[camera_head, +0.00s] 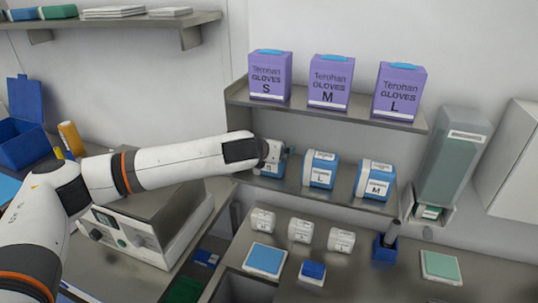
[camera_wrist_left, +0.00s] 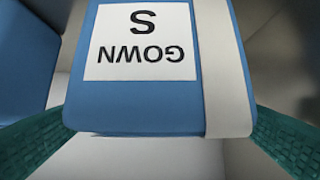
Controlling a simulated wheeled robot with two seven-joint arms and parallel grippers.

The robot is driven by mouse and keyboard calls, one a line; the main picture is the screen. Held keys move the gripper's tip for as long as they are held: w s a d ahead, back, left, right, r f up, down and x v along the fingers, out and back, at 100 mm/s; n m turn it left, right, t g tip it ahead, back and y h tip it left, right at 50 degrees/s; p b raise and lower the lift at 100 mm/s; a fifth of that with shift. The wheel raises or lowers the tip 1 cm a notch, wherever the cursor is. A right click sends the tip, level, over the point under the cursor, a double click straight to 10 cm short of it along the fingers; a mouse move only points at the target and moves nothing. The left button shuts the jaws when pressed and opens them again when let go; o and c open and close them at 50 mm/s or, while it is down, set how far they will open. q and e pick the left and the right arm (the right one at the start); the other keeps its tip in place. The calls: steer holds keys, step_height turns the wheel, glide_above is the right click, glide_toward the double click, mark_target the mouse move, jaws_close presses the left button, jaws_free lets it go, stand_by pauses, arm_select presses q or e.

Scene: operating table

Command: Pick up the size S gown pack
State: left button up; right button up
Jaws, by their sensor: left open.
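The size S gown pack (camera_head: 269,170) is a blue pack with a white label and a white band. It sits on the lower wall shelf, leftmost in its row, partly hidden by my gripper. In the left wrist view the pack (camera_wrist_left: 150,110) fills the upper middle, with its "GOWN S" label upside down. My left gripper (camera_head: 277,152) is at this pack. Its green fingers are open, one at each side of the pack's near end; I cannot tell whether they touch it. My right gripper is not in view.
Purple glove boxes (camera_head: 330,83) stand on the shelf above. Small white packs (camera_head: 300,231) and trays lie on the counter below. A grey device (camera_head: 145,235) stands under my arm.

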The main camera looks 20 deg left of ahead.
arm_select(q)
steer(key=shift+w+f, duration=0.1)
steer(key=shift+w, duration=0.05)
steer(key=c, duration=1.1)
